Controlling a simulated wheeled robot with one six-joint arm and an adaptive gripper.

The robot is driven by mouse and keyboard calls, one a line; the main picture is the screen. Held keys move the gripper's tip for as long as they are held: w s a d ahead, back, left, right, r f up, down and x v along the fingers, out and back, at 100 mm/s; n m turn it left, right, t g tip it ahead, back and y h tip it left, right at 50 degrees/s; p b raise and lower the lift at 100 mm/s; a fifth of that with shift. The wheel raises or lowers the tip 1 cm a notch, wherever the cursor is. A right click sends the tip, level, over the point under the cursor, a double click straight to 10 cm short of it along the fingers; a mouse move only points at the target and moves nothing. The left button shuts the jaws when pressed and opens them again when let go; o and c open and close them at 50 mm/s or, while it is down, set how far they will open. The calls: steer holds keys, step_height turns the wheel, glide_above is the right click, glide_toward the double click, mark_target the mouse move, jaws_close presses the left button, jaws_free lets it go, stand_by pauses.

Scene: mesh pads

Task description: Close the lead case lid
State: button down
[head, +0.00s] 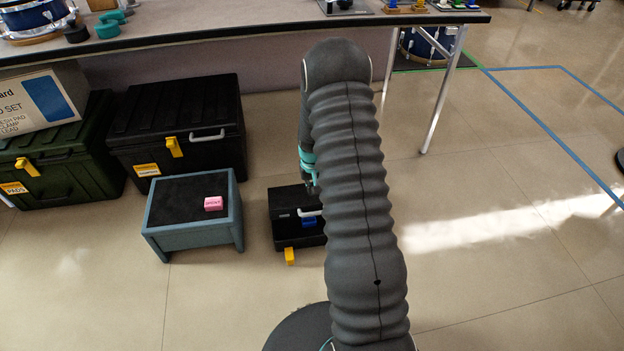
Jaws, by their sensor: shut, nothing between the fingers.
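A grey-blue stool (193,235) with a pink block (213,203) stands left of the case. A larger black case (180,120) and a green case (60,175) bearing a carton (38,103) stand behind. A table (240,30) runs along the back.

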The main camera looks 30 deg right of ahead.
steer(key=shift+s+a+f, duration=0.1)
steer(key=shift+s+f, duration=0.3)
steer(key=shift+f, duration=0.3)
steer(key=shift+s+a+f, duration=0.15)
steer(key=shift+s+f, duration=0.3)
steer(key=shift+f, duration=0.2)
steer(key=shift+s+a+f, duration=0.1)
steer(key=shift+s+f, duration=0.3)
steer(key=shift+f, duration=0.3)
steer(key=shift+s+a+f, duration=0.1)
steer(key=shift+s+f, duration=0.2)
steer(key=shift+f, duration=0.15)
steer(key=s+a+f+b, duration=0.1)
steer(key=s+f+b, duration=0.5)
steer(key=f+b, duration=0.3)
steer(key=shift+a+f, duration=0.4)
steer(key=shift+f, duration=1.4)
steer(key=shift+d, duration=0.1)
